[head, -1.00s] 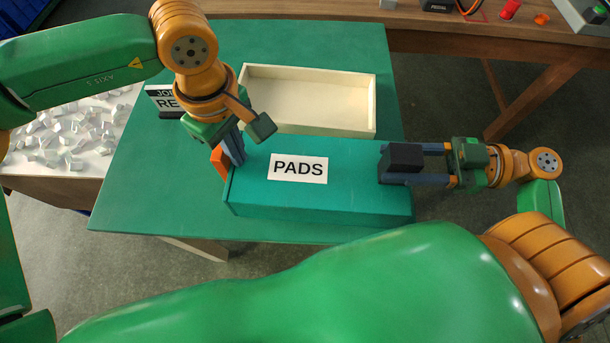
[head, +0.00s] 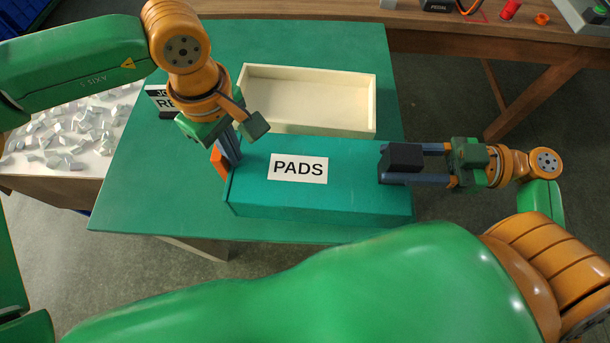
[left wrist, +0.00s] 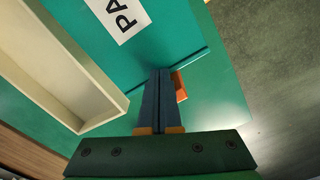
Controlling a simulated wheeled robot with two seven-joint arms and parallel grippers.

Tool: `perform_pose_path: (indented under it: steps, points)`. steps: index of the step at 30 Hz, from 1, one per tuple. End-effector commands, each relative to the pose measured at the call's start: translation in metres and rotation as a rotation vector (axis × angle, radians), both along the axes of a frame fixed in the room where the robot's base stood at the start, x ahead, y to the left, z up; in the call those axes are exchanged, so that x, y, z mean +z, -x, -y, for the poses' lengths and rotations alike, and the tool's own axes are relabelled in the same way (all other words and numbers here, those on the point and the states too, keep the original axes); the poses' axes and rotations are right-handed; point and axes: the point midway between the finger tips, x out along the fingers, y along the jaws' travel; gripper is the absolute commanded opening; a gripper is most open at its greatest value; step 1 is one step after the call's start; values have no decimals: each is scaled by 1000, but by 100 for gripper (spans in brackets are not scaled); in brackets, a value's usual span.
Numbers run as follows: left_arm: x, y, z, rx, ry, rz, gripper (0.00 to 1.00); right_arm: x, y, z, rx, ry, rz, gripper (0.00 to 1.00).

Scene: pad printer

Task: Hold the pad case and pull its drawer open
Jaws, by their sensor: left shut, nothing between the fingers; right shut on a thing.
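The teal pad case (head: 320,195) with a white "PADS" label lies on the green table and also shows in the left wrist view (left wrist: 165,40). An orange pull (head: 218,162) is at its left end, partly hidden by my left fingers; it also shows in the left wrist view (left wrist: 179,86). No drawer gap is visible. My left gripper (head: 230,157) is shut and empty, its fingers pointing down beside the pull; I cannot tell if they touch it. My right gripper (head: 384,164) is shut on the black block (head: 403,158) at the case's right end.
An empty cream tray (head: 375,105) stands directly behind the case. A sign (head: 160,100) stands at the back left. A white surface with many small grey pieces (head: 65,130) is on the left. The green table (head: 140,195) is clear left of the case.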

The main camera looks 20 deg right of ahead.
Motion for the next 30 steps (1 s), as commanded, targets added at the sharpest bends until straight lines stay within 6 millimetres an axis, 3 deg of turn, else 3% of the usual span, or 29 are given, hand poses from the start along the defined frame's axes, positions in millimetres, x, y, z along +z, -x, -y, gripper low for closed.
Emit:
perform_pose_path:
  steps: [30]
  points:
    - [-1, -15, -39, 0, -1, 1, 0, -4, 1, 0, 4, 7, -8, 0]
